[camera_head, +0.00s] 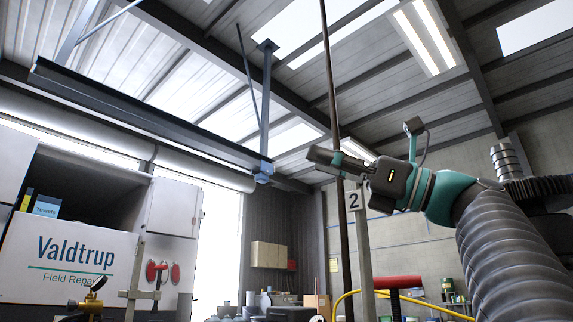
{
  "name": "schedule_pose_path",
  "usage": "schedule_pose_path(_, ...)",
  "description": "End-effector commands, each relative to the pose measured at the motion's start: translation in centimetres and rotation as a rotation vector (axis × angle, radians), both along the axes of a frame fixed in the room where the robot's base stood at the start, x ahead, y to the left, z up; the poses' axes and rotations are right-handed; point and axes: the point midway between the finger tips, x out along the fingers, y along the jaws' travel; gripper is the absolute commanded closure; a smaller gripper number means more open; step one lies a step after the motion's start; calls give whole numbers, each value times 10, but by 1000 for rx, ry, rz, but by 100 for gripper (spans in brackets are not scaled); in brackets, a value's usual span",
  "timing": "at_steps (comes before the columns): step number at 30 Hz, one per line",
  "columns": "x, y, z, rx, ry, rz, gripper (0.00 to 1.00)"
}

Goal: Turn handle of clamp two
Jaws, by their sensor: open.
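A small plate marked "2" (354,201) is fixed near the top of a grey upright bar (364,255), just right of the picture's middle. A red horizontal handle (398,282) on a dark stem stands low beside that bar. The clamp's lower part is cut off by the picture's bottom edge. My gripper (315,157) is raised above the "2" plate and points left, well apart from the red handle. It is open, and I see nothing in it.
A yellow hose (348,296) curves behind the bar and handle. A thin dark rod (332,85) rises to the roof close to my gripper. A white "Valdtrup" cabinet (70,250) and another clamp-like bar (137,280) stand left. Cluttered shelves lie far behind.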

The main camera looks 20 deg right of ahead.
Motion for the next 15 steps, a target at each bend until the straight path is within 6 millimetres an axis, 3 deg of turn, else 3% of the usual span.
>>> schedule_pose_path(7,4,33,-9,-36,28,23,52)
schedule_pose_path(15,6,46,-14,-55,39,29,52)
